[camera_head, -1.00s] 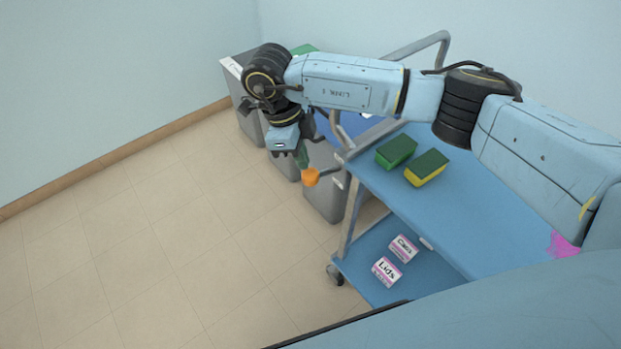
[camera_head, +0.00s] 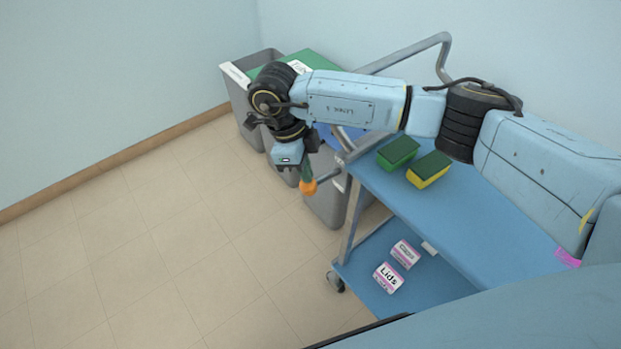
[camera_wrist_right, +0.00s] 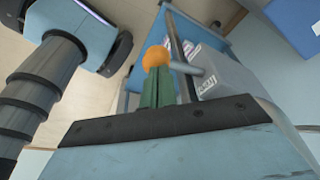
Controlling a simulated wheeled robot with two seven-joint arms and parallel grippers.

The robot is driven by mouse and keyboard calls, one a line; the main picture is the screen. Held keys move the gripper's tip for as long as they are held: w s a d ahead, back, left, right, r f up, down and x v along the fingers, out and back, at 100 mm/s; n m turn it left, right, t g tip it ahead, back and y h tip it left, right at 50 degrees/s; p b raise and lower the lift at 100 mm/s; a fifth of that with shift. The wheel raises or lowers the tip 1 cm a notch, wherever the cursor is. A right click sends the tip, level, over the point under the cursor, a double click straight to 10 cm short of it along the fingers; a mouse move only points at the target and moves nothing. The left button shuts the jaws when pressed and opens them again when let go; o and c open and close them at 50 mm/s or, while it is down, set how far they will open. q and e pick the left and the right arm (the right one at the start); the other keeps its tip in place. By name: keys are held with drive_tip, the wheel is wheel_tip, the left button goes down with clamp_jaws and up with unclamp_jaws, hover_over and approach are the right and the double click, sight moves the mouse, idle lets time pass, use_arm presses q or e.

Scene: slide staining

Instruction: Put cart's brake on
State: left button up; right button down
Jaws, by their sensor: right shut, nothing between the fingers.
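The cart (camera_head: 470,215) is blue with grey posts. I take this for the brake. The fingers of my right gripper (camera_head: 307,175) are green, shut and empty, and their tips point down at the top of the knob. In the right wrist view, the knob (camera_wrist_right: 156,57) sits right at the tips of the closed fingers (camera_wrist_right: 158,72); they seem to touch it. My left gripper is not in view.
Two small labelled boxes, one reading Lids (camera_head: 388,278), sit on the lower shelf. Grey bins (camera_head: 239,100) stand behind. Floor at left is clear.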

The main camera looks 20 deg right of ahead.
drive_tip(key=b+x, duration=0.2)
drive_tip(key=x, duration=0.1)
drive_tip(key=shift+w+a+f, duration=0.1)
drive_tip(key=shift+w+a, duration=0.1)
drive_tip(key=shift+r, duration=0.2)
drive_tip(key=a, duration=0.1)
drive_tip(key=w+a+r, duration=0.1)
drive_tip(key=shift+w+a+b, duration=0.25)
drive_tip(key=shift+a+b, duration=0.1)
drive_tip(key=shift+b, duration=0.05)
